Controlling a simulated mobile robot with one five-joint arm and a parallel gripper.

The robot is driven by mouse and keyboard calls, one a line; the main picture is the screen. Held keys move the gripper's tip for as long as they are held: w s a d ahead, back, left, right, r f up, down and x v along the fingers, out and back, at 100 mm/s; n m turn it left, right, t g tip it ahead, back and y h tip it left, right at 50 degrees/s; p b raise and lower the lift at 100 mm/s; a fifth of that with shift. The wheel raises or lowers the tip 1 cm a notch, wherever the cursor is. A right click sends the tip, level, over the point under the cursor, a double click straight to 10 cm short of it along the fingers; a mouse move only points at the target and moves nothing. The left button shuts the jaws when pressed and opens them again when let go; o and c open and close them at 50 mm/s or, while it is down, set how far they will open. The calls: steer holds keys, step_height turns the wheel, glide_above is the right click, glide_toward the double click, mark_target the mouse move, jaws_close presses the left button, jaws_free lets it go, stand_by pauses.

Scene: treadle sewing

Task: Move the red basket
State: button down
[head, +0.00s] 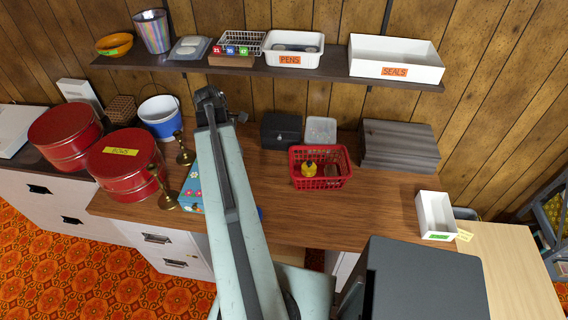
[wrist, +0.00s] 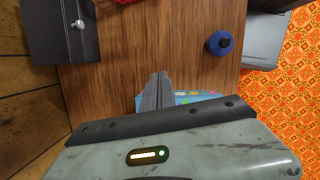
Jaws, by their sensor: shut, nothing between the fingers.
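The red basket (head: 321,184) is an open plastic lattice basket standing on the brown wooden desk (head: 300,218). It holds a yellow object (head: 309,170) and a brownish item. In the wrist view only a sliver of red (wrist: 126,2) shows at the top edge, probably the basket. My gripper (head: 208,97) is at the far end of my raised arm, to the left of the basket and apart from it. In the wrist view the gripper's fingers (wrist: 158,78) are together and empty above the desk.
A black box (head: 281,131), a clear container (head: 321,130) and a grey box (head: 399,146) stand behind the basket. Red tins (head: 126,175) and brass candlesticks stand left. A white tray (head: 435,214) is at right. A shelf (head: 330,67) overhangs the back. Desk right of the basket is clear.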

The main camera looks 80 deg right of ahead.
mark_target(291, 163)
steer(key=s+d, duration=0.4)
steer(key=s, duration=0.5)
steer(key=shift+n+g, duration=0.3)
steer(key=b+x, duration=1.1)
steer(key=shift+w+f, duration=0.1)
steer(key=shift+w, duration=0.25)
steer(key=shift+s+d+r+p, duration=0.2)
steer(key=shift+s+d, duration=0.05)
steer(key=shift+s, duration=0.35)
steer(key=shift+s+d+r+p, duration=0.2)
steer(key=shift+s+d+p, duration=0.05)
steer(key=shift+s, duration=0.4)
steer(key=shift+s+d+r+p, duration=0.2)
steer(key=shift+s+d, duration=0.05)
steer(key=shift+s, duration=0.35)
steer(key=shift+s+d, duration=0.2)
steer(key=shift+s, duration=0.3)
steer(key=shift+s+d, duration=0.2)
steer(key=shift+s, duration=0.35)
steer(key=shift+w+a, duration=0.1)
steer(key=shift+w, duration=0.05)
